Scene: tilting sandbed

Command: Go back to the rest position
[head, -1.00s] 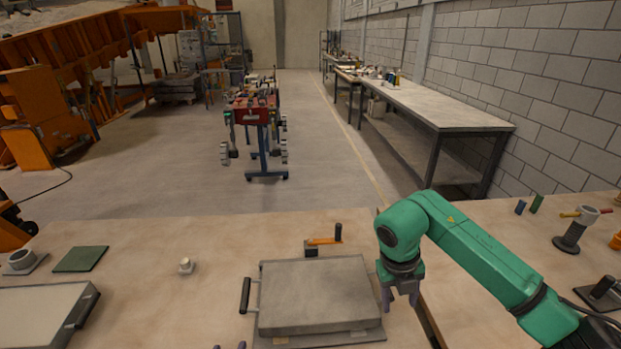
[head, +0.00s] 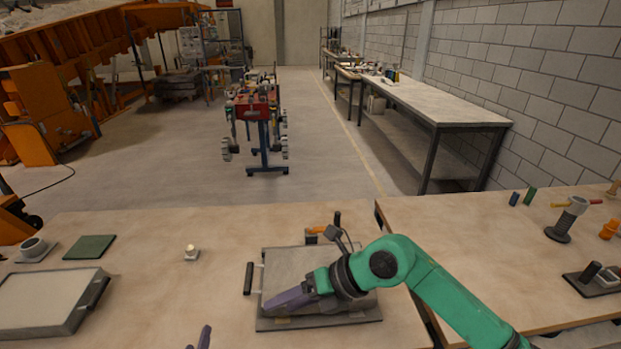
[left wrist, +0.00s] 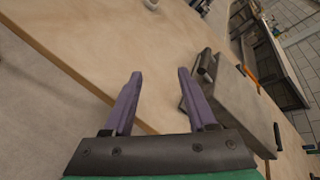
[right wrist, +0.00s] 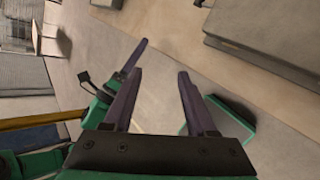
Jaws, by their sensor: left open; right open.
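My right arm comes in from the right in the head view. Its right gripper (head: 272,306) has purple fingers and points left over the front of the flat grey box (head: 290,262), hiding part of it; I cannot tell whether it touches. In the right wrist view the right gripper (right wrist: 160,72) has its fingers apart with nothing between them. Of my left gripper (head: 205,337), only a purple fingertip shows at the bottom edge of the head view. In the left wrist view the left gripper (left wrist: 159,73) is open and empty, with the grey box (left wrist: 228,98) to its right.
An orange-handled tool (head: 316,231) stands behind the box. The right table (head: 480,255) holds a dark cylinder (head: 566,220) and other tools.

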